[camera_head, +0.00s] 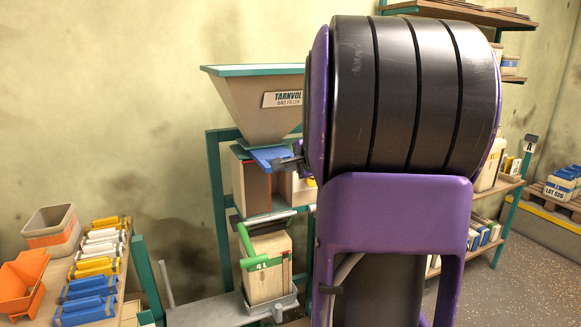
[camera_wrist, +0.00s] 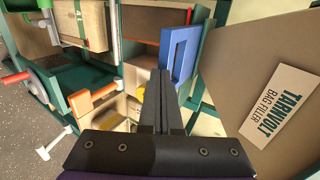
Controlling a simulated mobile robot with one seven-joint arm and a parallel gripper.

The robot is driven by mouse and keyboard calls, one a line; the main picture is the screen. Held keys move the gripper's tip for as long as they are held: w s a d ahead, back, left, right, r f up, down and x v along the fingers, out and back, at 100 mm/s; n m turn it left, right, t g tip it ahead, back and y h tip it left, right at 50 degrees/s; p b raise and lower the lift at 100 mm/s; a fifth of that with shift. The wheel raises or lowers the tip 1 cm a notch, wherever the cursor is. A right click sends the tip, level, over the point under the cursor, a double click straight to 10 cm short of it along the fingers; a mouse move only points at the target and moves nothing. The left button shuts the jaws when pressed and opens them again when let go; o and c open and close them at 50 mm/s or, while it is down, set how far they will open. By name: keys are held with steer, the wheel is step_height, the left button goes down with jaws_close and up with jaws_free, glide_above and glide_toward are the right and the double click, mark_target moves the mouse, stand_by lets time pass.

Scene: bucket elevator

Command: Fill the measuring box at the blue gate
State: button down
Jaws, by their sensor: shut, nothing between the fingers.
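The blue gate (camera_head: 272,157) sits under the tapered Tarnvolt hopper (camera_head: 240,105). It also shows in the wrist view (camera_wrist: 181,52) as a blue plate with a slot. A pale box marked 4 L (camera_head: 265,272), apparently the measuring box, stands upright on a grey tray below the gate, with a green handle (camera_head: 247,245) beside its top. My gripper (camera_head: 292,163) is at the gate's right side. In the wrist view its fingers (camera_wrist: 161,78) are together and empty, close to the gate; I cannot tell whether they touch it. The box's inside is hidden.
A green frame (camera_head: 217,190) carries the hopper. At left, a bench holds an orange bin (camera_head: 20,285), a beige bin (camera_head: 52,230) and several coloured packs. My purple arm hides the middle right. Shelves (camera_head: 500,190) stand behind it at the right.

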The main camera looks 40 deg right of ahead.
mark_target(272, 155)
steer(key=w, duration=0.2)
steer(key=w+d, duration=0.1)
steer(key=w, duration=0.2)
steer(key=shift+w+d+r, duration=0.1)
steer(key=shift+w, duration=0.05)
stand_by(0.3)
